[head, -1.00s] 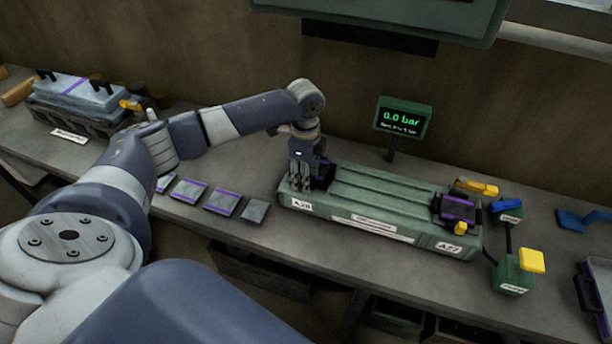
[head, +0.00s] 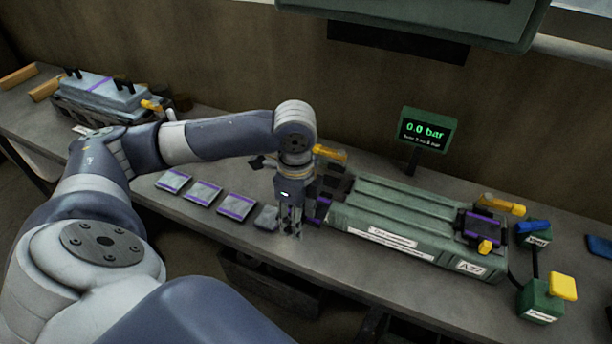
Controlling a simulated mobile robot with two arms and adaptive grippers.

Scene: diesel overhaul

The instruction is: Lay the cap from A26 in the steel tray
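My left gripper (head: 290,232) points down at the left end of the green block (head: 400,215). A dark cap with purple edges (head: 322,208) is beside its fingers, in front of the block's left end, and appears to be gripped. The fingers hide part of the cap, and the A26 label is not visible. Behind it, the dark seat (head: 337,186) on that end shows, with a yellow lever (head: 330,153) at the back. A similar purple-edged cap (head: 482,226) sits at the A27 end. The steel tray is not in view. My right gripper is not in view.
Several flat plates (head: 203,192) lie in a row left of my gripper. A display reading 0.0 bar (head: 427,131) stands behind the block. A green box with a yellow top (head: 540,302) and a blue-handled green box (head: 533,237) stand at the right. Bench front edge is clear.

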